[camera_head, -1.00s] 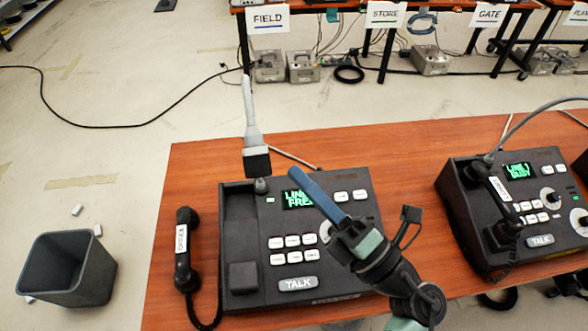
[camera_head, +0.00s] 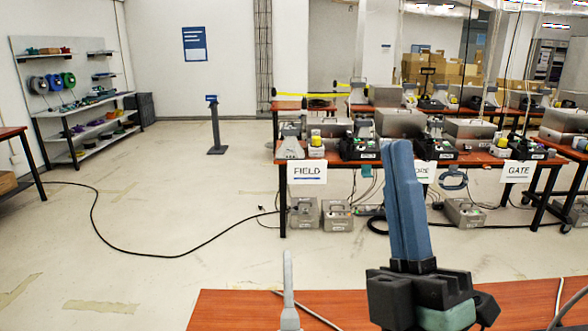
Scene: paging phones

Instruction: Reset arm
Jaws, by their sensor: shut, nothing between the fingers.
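My gripper (camera_head: 405,165) stands upright at the right of centre in the head view. Its two blue fingers are pressed together and hold nothing. Its dark wrist (camera_head: 425,290) hides part of the near table (camera_head: 240,308), of which only the reddish-brown far edge shows along the bottom. The phones on that table are below the view now. A grey microphone stalk (camera_head: 288,285) rises from the bottom edge, left of my gripper.
A far table carries grey devices and hanging signs, FIELD (camera_head: 307,171) and GATE (camera_head: 518,171). Metal boxes (camera_head: 337,214) stand beneath it. A black cable (camera_head: 140,253) crosses the open floor at left. Shelves (camera_head: 85,130) stand against the back left wall.

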